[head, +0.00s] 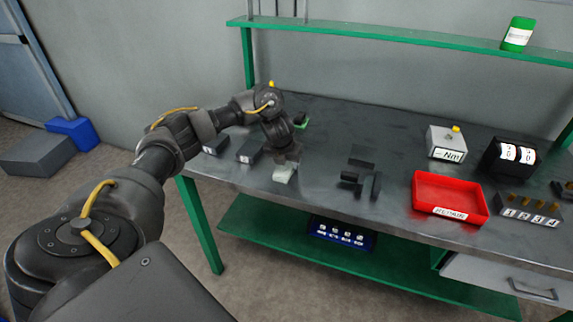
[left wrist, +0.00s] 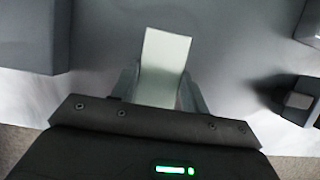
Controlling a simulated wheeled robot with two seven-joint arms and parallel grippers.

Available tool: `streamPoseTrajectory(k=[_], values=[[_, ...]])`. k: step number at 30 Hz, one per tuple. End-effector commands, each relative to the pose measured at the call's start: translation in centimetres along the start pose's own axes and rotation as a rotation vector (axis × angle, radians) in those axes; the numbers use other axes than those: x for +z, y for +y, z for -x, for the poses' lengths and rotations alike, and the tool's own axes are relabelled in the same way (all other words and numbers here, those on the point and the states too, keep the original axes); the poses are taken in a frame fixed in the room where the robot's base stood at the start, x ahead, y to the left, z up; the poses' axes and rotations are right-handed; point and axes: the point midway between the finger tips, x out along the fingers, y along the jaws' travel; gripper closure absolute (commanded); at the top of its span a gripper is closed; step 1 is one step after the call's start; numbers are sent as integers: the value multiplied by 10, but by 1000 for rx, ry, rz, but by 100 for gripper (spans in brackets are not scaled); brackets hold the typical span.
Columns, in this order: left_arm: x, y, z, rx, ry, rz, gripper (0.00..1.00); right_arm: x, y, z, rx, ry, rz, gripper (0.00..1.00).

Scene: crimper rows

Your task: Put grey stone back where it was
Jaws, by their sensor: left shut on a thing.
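A pale, greenish-grey block, which I take for the grey stone (head: 285,173), is at the tip of my left gripper (head: 287,160), near the front edge of the workbench. In the left wrist view the stone (left wrist: 165,60) stands between the two fingers of the left gripper (left wrist: 160,92), which is shut on it. The fingers hide part of its sides and lower end. I cannot tell whether it touches the bench top. My right gripper is not in view.
Dark blocks (head: 250,150) lie left of the gripper, and dark pieces (head: 362,156) lie right of it. A red tray (head: 420,196), a grey box with a yellow knob (head: 446,140) and a numbered block (head: 528,210) stand farther right. Bare bench (head: 325,180) shows between.

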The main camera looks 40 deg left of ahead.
Motion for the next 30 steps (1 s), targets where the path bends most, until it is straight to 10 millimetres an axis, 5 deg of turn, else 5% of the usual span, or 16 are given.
streamPoseTrajectory(k=[11,12,16,25,30], values=[[-1,0,-3,0,-2,1,84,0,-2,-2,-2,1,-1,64],[-1,0,-2,0,-1,0,50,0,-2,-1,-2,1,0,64],[-1,0,-2,0,-1,0,33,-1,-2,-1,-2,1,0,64],[0,0,0,0,-1,0,33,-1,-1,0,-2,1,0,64],[4,1,22,1,-6,-2,33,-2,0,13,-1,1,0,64]])
